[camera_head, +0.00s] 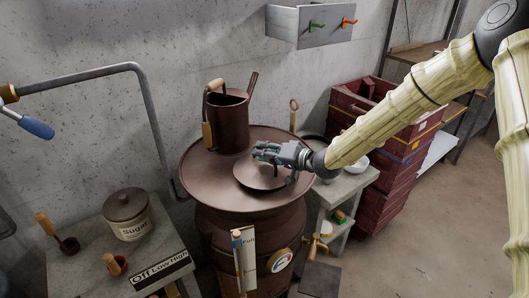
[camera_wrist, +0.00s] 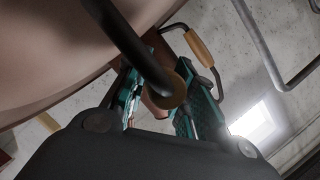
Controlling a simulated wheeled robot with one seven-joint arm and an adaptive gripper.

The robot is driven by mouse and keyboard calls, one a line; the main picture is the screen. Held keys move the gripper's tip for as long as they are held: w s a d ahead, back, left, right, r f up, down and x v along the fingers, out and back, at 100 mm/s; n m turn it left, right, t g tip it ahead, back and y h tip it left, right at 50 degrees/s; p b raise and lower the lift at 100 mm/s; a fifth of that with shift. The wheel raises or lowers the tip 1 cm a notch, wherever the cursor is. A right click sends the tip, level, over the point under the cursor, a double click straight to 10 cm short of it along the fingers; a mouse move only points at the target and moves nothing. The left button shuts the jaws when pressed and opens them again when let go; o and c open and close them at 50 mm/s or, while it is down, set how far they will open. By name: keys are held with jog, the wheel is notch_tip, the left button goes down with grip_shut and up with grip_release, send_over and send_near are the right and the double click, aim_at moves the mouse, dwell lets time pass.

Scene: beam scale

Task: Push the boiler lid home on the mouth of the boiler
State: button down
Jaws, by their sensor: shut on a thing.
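The boiler (camera_head: 205,178) is a dark brown drum with a wide round top. The boiler lid (camera_head: 252,181), a smaller brown disc, is at the front right of that top. My gripper (camera_head: 264,153) is above the lid, its fingers shut on the lid's handle. In the wrist view a dark bar with a brown round end (camera_wrist: 166,92) lies between the teal fingers (camera_wrist: 165,105). The brown surface fills the upper left there. The lid hides the boiler's mouth, and I cannot tell whether the lid is seated or slightly raised.
A brown can (camera_head: 228,122) with wooden handles stands on the boiler top, behind my gripper. A sugar pot (camera_head: 127,213) is on the left table. A grey pipe (camera_head: 150,115) runs at left. Red crates (camera_head: 395,155) and a small side table (camera_head: 345,187) are at right.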

jog(key=shift+f+b, duration=0.7)
jog(key=shift+f, duration=0.6)
dwell(0.6)
jog(key=c, duration=1.1)
grip_release()
jog(key=shift+f, duration=0.1)
jog(key=shift+s+d, duration=0.1)
jog(key=v, duration=1.1)
jog(key=shift+s+d, duration=0.2)
jog(key=shift+d, duration=0.1)
